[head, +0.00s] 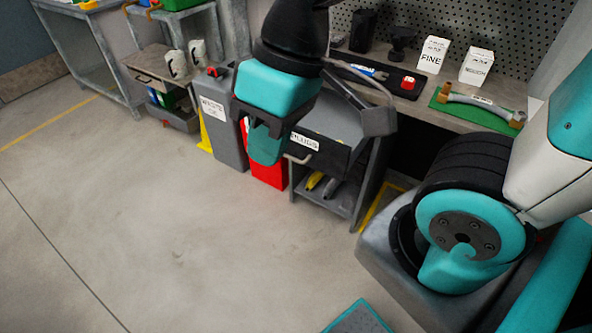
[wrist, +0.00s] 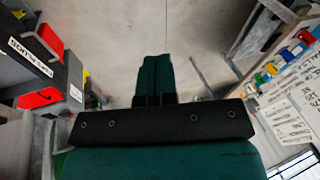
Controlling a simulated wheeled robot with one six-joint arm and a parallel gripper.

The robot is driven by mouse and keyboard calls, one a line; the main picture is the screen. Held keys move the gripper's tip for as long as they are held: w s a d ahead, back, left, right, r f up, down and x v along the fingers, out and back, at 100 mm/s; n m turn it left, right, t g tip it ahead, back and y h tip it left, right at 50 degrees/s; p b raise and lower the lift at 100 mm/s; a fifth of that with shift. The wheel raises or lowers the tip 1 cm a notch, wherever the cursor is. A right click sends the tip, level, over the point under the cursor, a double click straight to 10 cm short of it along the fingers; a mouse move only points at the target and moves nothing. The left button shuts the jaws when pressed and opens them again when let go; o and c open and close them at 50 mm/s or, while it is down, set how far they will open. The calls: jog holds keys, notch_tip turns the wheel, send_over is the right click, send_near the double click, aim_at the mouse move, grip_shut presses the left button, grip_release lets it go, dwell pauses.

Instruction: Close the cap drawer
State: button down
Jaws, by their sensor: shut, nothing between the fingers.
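My gripper (head: 267,147) is shut and empty, with its teal fingers pointing down over the floor. In the wrist view the shut fingers (wrist: 155,75) show against bare floor. No label that I can read says caps. A dark drawer (head: 328,160) labelled PLUGS, with a pale handle, is just right of my gripper in the head view; my gripper and arm cover part of it. Another drawer (head: 146,80) with a handle is in the unit at the far left. In the wrist view a dark labelled front (wrist: 28,62) is at the left, its lettering unclear.
A grey waste bin (head: 222,120) and a red bin (head: 268,174) stand at floor level near my gripper. The floor (head: 120,210) at the left is clear.

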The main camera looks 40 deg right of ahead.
jog(key=w+d+f+m+t+h+b, duration=0.1)
jog(key=w+d+f+m+h+b, duration=0.1)
jog(key=w+f+m+b, duration=0.3)
jog(key=w+d+f+m+t+h+b, duration=0.1)
jog(key=w+d+f+m+b, duration=0.2)
jog(key=f+b, duration=0.35)
jog(key=m+h+b, duration=1)
jog(key=m+b, duration=1.8)
jog(key=m, duration=0.2)
send_near(315, 155)
jog(key=shift+t, duration=0.4)
jog(key=d+f, duration=0.1)
jog(key=f, duration=0.1)
jog(key=d+f, duration=0.2)
jog(key=f, duration=0.1)
jog(key=shift+w+d, duration=0.15)
jog(key=shift+d, duration=0.05)
jog(key=shift+w+d+r, duration=0.15)
jog(key=shift+w+d, duration=0.2)
jog(key=shift+d, duration=0.35)
